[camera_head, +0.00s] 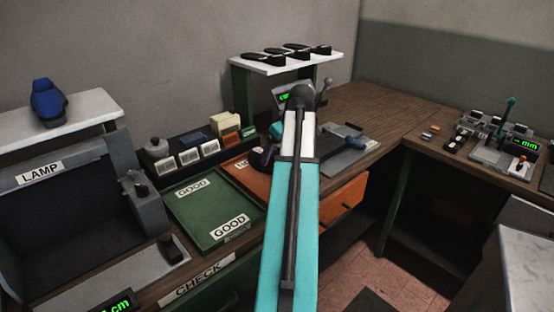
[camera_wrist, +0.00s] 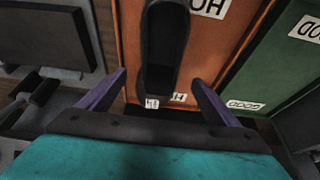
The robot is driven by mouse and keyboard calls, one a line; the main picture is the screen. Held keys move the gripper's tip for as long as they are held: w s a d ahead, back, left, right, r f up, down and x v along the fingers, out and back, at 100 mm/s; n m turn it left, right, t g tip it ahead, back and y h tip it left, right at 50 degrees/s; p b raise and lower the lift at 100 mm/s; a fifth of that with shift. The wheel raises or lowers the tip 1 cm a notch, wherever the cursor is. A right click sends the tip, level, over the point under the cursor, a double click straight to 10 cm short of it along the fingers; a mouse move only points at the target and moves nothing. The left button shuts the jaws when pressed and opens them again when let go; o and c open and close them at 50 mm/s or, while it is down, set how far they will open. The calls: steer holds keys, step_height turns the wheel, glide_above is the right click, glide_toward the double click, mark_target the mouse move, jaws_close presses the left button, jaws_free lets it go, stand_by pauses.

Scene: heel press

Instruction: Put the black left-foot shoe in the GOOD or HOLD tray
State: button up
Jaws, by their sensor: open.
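A black shoe (camera_wrist: 165,50) lies over the orange HOLD tray (camera_wrist: 130,40) in the wrist view, its open top facing me. A small white tag shows at its near end; I cannot read it surely. My gripper (camera_wrist: 158,77) is open, its purple fingers spread either side of the shoe's near end, with gaps on both sides. I see no finger touching it. In the head view my arm hides most of the HOLD tray (camera_head: 238,168) and the shoe. The green GOOD tray (camera_head: 208,238) lies left of it, with no shoe in it; it also shows in the wrist view (camera_wrist: 285,60).
Black soles or shoes stand on a white rack (camera_head: 262,64) behind. A black bin row (camera_head: 170,185) with small boxes borders the trays. A blue shoe (camera_head: 48,103) stands on the LAMP booth at left. A grey device (camera_head: 345,150) sits right of my arm.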

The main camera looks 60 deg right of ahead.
steer(key=d+v, duration=0.1)
steer(key=v, duration=0.6)
steer(key=shift+a+r+b, duration=0.3)
steer(key=shift+a+r, duration=0.1)
steer(key=shift+a, duration=0.15)
steer(key=shift+s, duration=0.1)
